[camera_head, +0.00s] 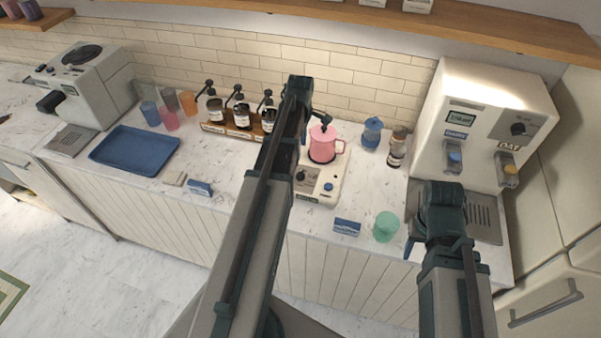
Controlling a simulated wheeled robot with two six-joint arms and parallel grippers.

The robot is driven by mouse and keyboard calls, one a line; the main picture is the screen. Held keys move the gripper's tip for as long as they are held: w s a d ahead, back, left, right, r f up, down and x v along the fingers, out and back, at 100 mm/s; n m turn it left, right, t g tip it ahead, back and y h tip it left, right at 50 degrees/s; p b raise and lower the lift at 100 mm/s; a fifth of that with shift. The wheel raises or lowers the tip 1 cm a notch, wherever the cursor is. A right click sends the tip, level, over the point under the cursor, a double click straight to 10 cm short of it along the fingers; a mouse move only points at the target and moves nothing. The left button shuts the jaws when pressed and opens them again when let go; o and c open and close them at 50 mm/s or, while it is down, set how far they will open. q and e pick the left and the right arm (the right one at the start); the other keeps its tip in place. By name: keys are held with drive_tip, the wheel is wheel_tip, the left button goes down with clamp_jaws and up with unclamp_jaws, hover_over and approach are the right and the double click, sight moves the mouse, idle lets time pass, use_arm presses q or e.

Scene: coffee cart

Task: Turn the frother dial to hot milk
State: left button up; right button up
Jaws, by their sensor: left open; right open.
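The milk frother (322,190) is a cream-coloured machine on the counter, with a pink pitcher (322,148) standing on it. The dial's pointer and labels are too small to read. My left arm crosses the picture just left of the frother. My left gripper (316,116) is open, above and behind the dial near the pitcher, and partly hidden by the arm. My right gripper (430,220) is open and apart from the frother, in front of the dispenser, its fingers hardly visible.
A dispenser (480,105) stands at the right. A green cup (386,226) and a blue-and-white card (347,227) are near the front edge. Syrup bottles (242,116) and a blue tray (135,150) lie to the left. A blue jar (371,133) stands behind.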

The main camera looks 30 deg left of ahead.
sight(301, 172)
use_arm(q)
wheel_tip(301, 172, down, 12)
drive_tip(key=b, duration=1.1)
drive_tip(key=shift+f+b, duration=0.25)
drive_tip(key=shift+b, duration=0.15)
clamp_jaws()
